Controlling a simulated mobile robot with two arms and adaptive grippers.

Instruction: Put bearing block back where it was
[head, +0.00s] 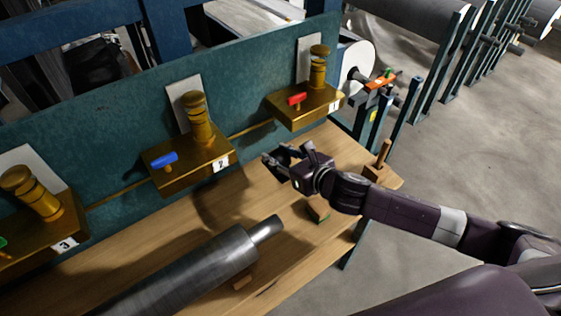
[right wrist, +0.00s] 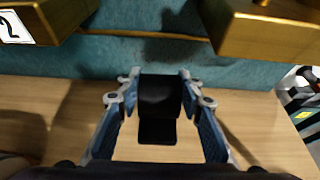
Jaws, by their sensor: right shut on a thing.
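My right gripper (head: 283,160) hangs above the wooden bench, in front of the gap between the brass stations 1 and 2. In the right wrist view its fingers (right wrist: 158,98) are shut on a black block (right wrist: 158,100), which may be the bearing block. In the head view the held piece is hard to tell from the dark fingers. A small wooden block with a green edge (head: 318,210) lies on the bench below the right wrist. Another wooden block with an upright peg (head: 381,168) stands at the bench's right end. My left gripper is not in view.
Brass stations 1 (head: 305,108), 2 (head: 192,162) and 3 (head: 40,232) stand along a teal panel (head: 240,70), with red, blue and green handles. A grey roll (head: 190,272) lies along the wooden bench (head: 215,210). The bench before station 1 is clear.

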